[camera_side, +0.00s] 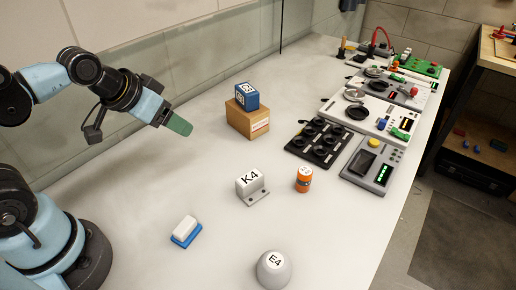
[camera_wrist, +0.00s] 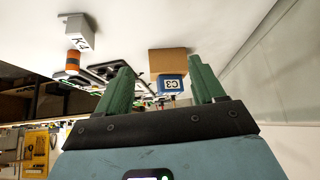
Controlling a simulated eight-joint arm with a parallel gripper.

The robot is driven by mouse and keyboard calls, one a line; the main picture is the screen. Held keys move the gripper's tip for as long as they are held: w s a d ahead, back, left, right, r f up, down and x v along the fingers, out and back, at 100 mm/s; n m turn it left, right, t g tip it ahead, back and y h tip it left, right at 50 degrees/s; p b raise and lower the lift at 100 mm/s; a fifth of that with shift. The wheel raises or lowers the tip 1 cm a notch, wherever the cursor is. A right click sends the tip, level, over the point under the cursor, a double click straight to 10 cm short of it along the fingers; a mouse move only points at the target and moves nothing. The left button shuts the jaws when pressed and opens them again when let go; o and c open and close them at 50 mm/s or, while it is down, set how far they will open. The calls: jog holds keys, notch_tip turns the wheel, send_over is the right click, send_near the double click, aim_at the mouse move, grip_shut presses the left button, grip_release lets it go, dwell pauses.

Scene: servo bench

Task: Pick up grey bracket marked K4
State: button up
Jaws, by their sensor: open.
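The grey bracket marked K4 (camera_side: 249,183) stands on the white bench in the middle of the side view, its label on top and a low flange at its front right. It also shows in the wrist view (camera_wrist: 77,36) at the upper left, upside down. My gripper (camera_side: 178,125) is in the air to the left of the bracket in the side view, well apart from it. In the wrist view my gripper's two green fingers (camera_wrist: 162,88) stand apart with nothing held between them.
An orange cylinder (camera_side: 303,179) stands just right of the bracket. A blue block (camera_side: 247,95) sits on a cardboard box (camera_side: 247,121) behind it. A grey dome marked E4 (camera_side: 273,269) and a blue-and-white block (camera_side: 186,231) are in front. A black tray (camera_side: 320,142) and several panels lie right.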

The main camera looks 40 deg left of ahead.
jog(key=shift+c, duration=0.4)
jog(key=m+g, duration=0.3)
jog(key=g, duration=0.4)
send_over(250, 178)
jog(key=f, duration=0.7)
jog(key=shift+s+a+f, duration=0.2)
jog(key=shift+f, duration=0.2)
jog(key=shift+w+d+f, duration=0.1)
jog(key=shift+w+f, duration=0.05)
jog(key=shift+f, duration=1.15)
jog(key=shift+w+d+f, duration=0.1)
jog(key=shift+f, duration=1.2)
jog(key=shift+c, duration=0.2)
